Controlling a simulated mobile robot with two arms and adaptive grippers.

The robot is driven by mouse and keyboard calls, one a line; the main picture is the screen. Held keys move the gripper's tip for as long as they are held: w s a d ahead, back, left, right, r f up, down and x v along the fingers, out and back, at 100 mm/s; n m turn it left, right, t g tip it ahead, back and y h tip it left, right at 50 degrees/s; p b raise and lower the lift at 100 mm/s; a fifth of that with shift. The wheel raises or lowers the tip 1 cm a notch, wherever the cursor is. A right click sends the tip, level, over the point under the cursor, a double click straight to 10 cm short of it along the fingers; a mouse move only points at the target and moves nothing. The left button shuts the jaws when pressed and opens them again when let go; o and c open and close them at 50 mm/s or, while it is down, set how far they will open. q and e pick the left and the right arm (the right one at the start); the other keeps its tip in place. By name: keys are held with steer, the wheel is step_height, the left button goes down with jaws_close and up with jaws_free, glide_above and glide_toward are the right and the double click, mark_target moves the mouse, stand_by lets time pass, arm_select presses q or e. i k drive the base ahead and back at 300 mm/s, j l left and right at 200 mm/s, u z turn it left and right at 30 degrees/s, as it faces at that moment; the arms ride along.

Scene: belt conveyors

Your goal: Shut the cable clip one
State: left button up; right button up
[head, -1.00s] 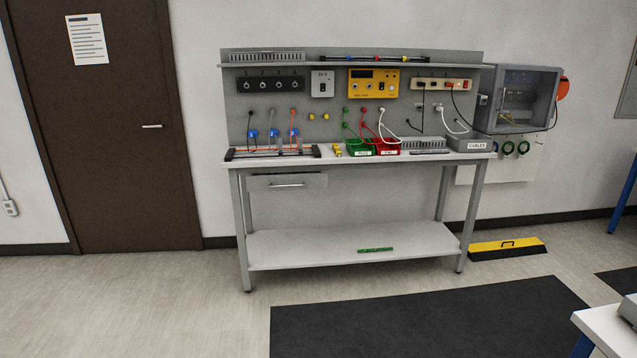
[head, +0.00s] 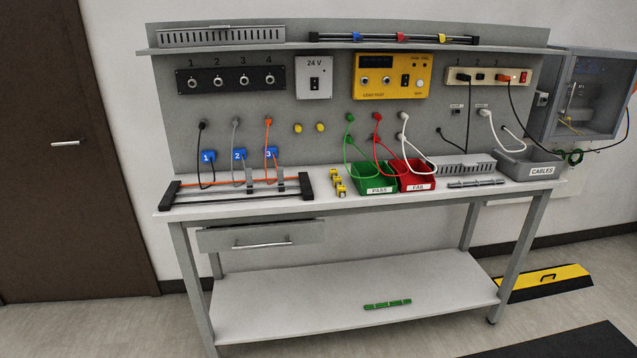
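I cannot make out with certainty which part is cable clip one. On the left of the workbench top (head: 350,207) lies a black-ended rail frame (head: 307,186). Two grey upright clip-like pieces stand on it, one (head: 249,178) by the cable with blue tag 2 (head: 239,154) and one (head: 281,182) by the cable with blue tag 3 (head: 271,153). The black cable with blue tag 1 (head: 208,156) hangs down to the rail's left part; no upright piece is clear there. Neither of my grippers is in view.
Green (head: 372,185) and red (head: 417,181) bins, small yellow blocks (head: 338,184) and a grey CABLES bin (head: 528,165) are on the bench top. A drawer (head: 262,237) under the left side sticks out slightly. A yellow-black ramp (head: 546,282) lies on the floor at right.

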mark_target(248, 171)
steer(key=i+z, duration=0.15)
steer(key=i, duration=0.45)
steer(key=i+j+z, duration=0.15)
steer(key=i, duration=0.4)
